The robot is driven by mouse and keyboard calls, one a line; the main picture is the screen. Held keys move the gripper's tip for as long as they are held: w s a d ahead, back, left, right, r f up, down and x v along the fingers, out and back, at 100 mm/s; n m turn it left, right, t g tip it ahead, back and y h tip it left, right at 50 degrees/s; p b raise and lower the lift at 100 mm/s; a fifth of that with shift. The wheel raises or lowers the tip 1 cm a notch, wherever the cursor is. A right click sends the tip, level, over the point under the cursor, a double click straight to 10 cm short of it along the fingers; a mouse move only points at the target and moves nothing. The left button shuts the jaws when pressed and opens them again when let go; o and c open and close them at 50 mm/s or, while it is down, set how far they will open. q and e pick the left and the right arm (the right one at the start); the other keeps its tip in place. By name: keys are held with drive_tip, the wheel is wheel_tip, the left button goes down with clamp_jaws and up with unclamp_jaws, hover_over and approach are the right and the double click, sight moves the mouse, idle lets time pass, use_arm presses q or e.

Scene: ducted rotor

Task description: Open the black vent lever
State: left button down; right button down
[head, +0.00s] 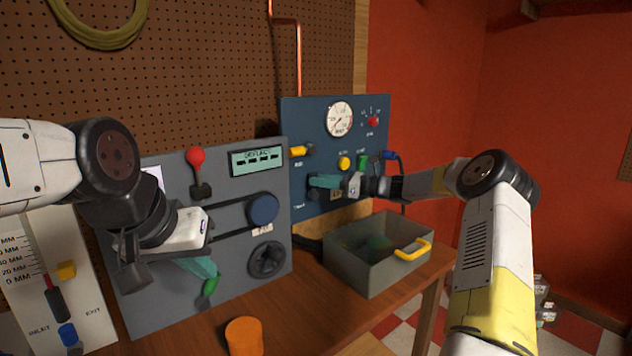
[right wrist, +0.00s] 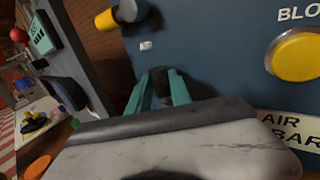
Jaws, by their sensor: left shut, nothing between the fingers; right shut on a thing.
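The black vent lever (right wrist: 160,80) shows in the right wrist view as a dark grip between my teal fingers, against the blue panel. In the head view it is a small dark shape (head: 313,189) at the panel's lower left, mostly hidden by the fingers. My right gripper (head: 318,182) is shut on it; the gripper also shows in the right wrist view (right wrist: 163,92). My left gripper (head: 208,271) is shut and empty in front of the grey panel, close to a green-handled lever (head: 210,287). I cannot tell whether it touches that lever.
The blue panel (head: 300,125) carries a gauge (head: 340,119), a yellow button (head: 344,163) and a yellow-tipped knob (head: 298,151). A grey bin (head: 350,262) with a yellow handle stands below it. An orange cup (head: 244,336) stands on the wooden bench (head: 310,320).

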drive_tip(key=shift+d, duration=0.1)
drive_tip(key=c, duration=1.2)
unclamp_jaws()
drive_tip(key=shift+o, duration=0.2)
drive_tip(key=shift+d, duration=0.1)
drive_tip(key=v, duration=0.7)
drive_tip(key=shift+d, duration=0.25)
drive_tip(key=shift+s, duration=0.2)
